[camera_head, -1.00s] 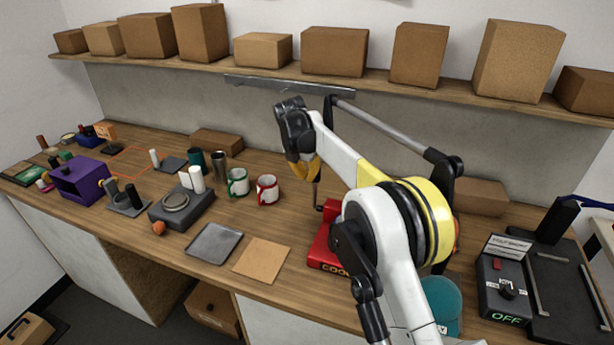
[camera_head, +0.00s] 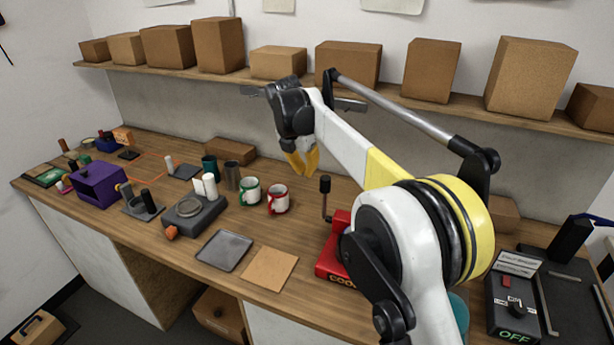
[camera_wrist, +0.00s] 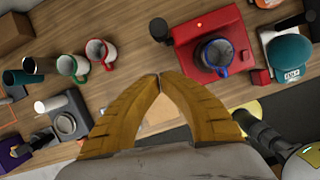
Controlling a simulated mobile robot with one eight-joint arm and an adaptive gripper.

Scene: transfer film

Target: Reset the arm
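My gripper (camera_head: 301,164) hangs over the bench, above and left of the red machine (camera_head: 335,255). Its yellow fingers come together at the tips in the wrist view (camera_wrist: 159,79), with nothing between them. My arm reaches in from the lower right, bent, and covers part of the red machine in the head view. The wrist view shows the red machine (camera_wrist: 187,27) with a blue-handled cup on it, apart from the fingers.
A green-handled mug (camera_head: 250,190) and a red-handled mug (camera_head: 278,199) stand left of the red machine. A grey tray (camera_head: 224,251) and tan board (camera_head: 269,269) lie near the front edge. A shelf (camera_head: 300,86) with several boxes runs behind my arm.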

